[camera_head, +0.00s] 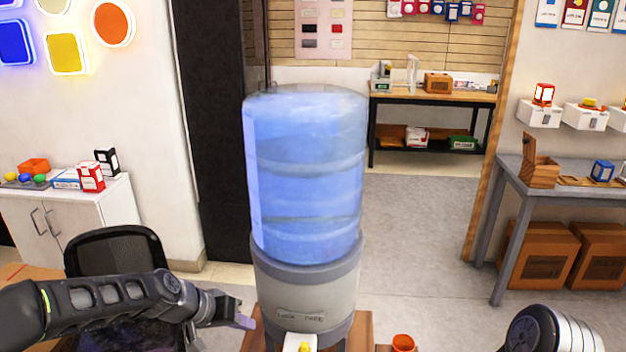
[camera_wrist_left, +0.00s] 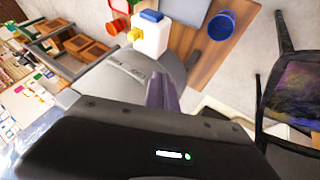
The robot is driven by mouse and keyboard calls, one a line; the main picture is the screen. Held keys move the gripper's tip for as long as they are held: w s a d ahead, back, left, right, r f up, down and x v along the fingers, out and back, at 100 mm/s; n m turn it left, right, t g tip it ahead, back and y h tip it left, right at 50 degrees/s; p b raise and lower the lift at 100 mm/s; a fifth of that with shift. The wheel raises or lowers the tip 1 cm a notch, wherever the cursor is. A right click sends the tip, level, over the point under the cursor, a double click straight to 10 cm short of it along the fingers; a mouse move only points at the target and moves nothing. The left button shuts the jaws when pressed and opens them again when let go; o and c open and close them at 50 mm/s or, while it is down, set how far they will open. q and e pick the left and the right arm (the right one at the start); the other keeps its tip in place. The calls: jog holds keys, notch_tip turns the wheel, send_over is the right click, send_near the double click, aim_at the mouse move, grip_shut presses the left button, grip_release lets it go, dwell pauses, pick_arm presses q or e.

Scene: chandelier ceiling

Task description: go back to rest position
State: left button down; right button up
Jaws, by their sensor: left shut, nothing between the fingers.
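My left arm comes in from the left in the head view. Its gripper (camera_head: 247,322) is shut and empty, just left of the lower body of a water dispenser (camera_head: 305,285). A big blue water bottle (camera_head: 305,180) stands upright on the dispenser. In the left wrist view my left gripper's fingers (camera_wrist_left: 162,92) show closed together, with the grey dispenser body (camera_wrist_left: 118,75) beyond them. Of my right arm, only a rounded grey and white part (camera_head: 550,330) shows at the lower right of the head view; its gripper is out of view.
A black chair (camera_head: 115,250) stands left, behind my left arm. The dispenser stands on a wooden table (camera_head: 362,335) with an orange cup (camera_head: 403,342). The wrist view shows a blue cup (camera_wrist_left: 221,24) and a white box with a blue top (camera_wrist_left: 151,35). Open floor (camera_head: 415,220) lies behind, right.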

pick_arm(q)
jog(key=s+d+f+n+y, duration=0.15)
jog(key=s+f, duration=0.35)
jog(key=f, duration=0.5)
jog(key=s+d+f+n, duration=0.2)
jog(key=s+f, duration=0.3)
jog(key=f, duration=0.4)
jog(key=s+d+f+g, duration=0.1)
jog(key=s+d+f, duration=0.1)
jog(key=s, duration=0.4)
jog(key=s+d+f+g, duration=0.2)
jog(key=s+f, duration=0.2)
jog(key=s, duration=0.3)
jog(key=s+d+f+m+g, duration=0.1)
jog(key=s+d+f+g, duration=0.1)
jog(key=s, duration=0.4)
jog(key=shift+s+d+f, duration=0.25)
jog(key=shift+s+f, duration=0.1)
jog(key=shift+f, duration=0.45)
